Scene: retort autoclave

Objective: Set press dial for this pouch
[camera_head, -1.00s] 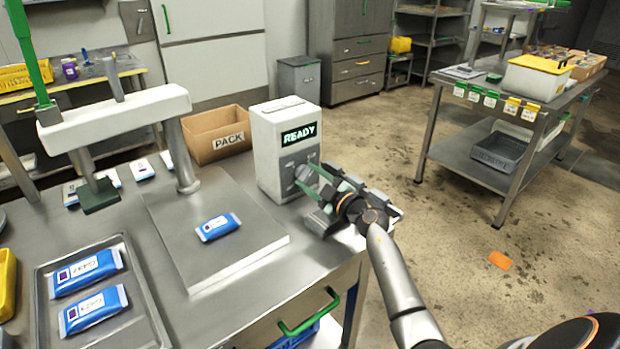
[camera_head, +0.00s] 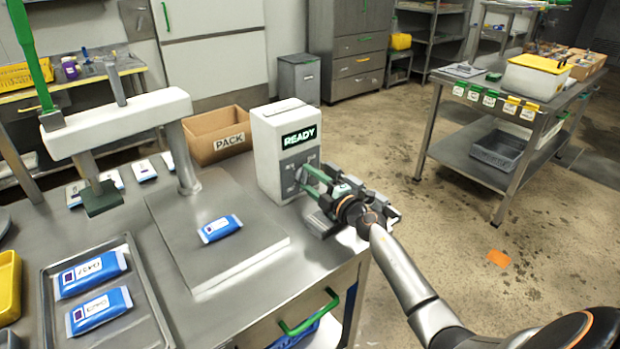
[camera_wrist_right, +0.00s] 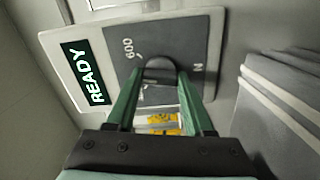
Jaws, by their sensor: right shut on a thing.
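The press control box (camera_head: 283,160) is white, with a lit display reading READY (camera_head: 299,136) and a grey dial panel below it. In the right wrist view the dark dial knob (camera_wrist_right: 160,68) sits on that panel, near the mark "600". My right gripper (camera_head: 306,180) is at the panel; in the right wrist view its green fingers (camera_wrist_right: 161,82) are shut on the dial knob. A blue pouch (camera_head: 220,228) lies on the press's flat metal plate (camera_head: 262,242); its label is too small to read. The press head (camera_head: 101,198) is raised, left of the pouch. My left gripper is not in view.
A metal tray (camera_head: 152,318) with two blue pouches is at the front left. A cardboard box marked PACK (camera_head: 217,137) stands behind the plate. White packets lie behind the press. A steel shelf cart (camera_head: 470,160) stands at the right, with open floor between.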

